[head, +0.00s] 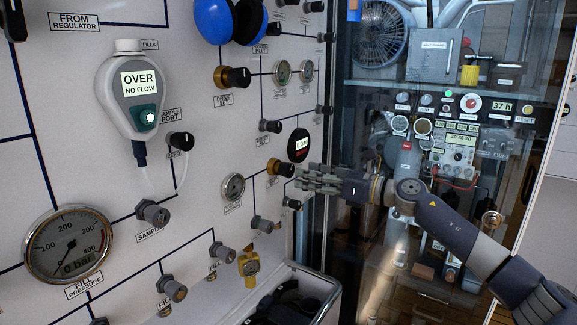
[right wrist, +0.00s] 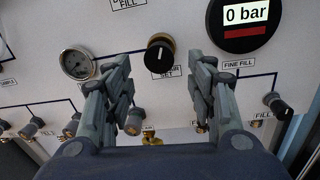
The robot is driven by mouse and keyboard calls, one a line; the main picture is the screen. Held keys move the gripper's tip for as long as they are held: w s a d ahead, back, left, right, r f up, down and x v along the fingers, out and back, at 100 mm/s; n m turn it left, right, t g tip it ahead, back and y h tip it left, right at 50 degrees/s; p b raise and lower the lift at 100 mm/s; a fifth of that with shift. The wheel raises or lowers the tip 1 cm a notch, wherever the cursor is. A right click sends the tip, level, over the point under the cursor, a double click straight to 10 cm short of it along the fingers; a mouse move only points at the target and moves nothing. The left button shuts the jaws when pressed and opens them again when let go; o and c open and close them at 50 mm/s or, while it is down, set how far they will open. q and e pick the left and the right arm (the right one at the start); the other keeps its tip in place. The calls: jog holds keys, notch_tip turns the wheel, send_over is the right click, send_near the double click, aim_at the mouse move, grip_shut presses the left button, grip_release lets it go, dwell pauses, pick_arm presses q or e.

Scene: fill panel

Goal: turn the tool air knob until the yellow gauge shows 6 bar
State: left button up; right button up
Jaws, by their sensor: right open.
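A black knob with a brass collar (right wrist: 160,53), its label partly readable as "AIR SET", sits on the white panel between my right fingertips in the right wrist view. It also shows in the head view (head: 281,167). My right gripper (head: 299,177) is open, its fingers pointing at the panel beside this knob; contact cannot be told. A small round dial gauge (head: 234,187) is left of the knob, also in the right wrist view (right wrist: 77,65); its reading is too small. A small yellow fitting (head: 249,263) is lower; I cannot tell whether it is a gauge. My left gripper is not in view.
A black round display (right wrist: 246,22) reads 0 bar above the knob. A large fill pressure gauge (head: 68,246) reads 0 bar. A handheld meter (head: 132,92) shows "OVER NO FLOW". Several other knobs surround the area. A grey bin (head: 318,297) stands below; glass-fronted shelves are at right.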

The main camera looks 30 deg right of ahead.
aim_at(291, 171)
jog(key=p+x, duration=0.1)
jog(key=x, duration=0.2)
jog(key=p+x, duration=0.1)
jog(key=x, duration=0.1)
jog(key=shift+w+a+r+p, duration=0.1)
jog(key=shift+w+r+p, duration=0.05)
jog(key=shift+r+p, duration=0.15)
jog(key=shift+w+a+f, duration=0.3)
jog(key=shift+w, duration=0.3)
jog(key=c, duration=1.1)
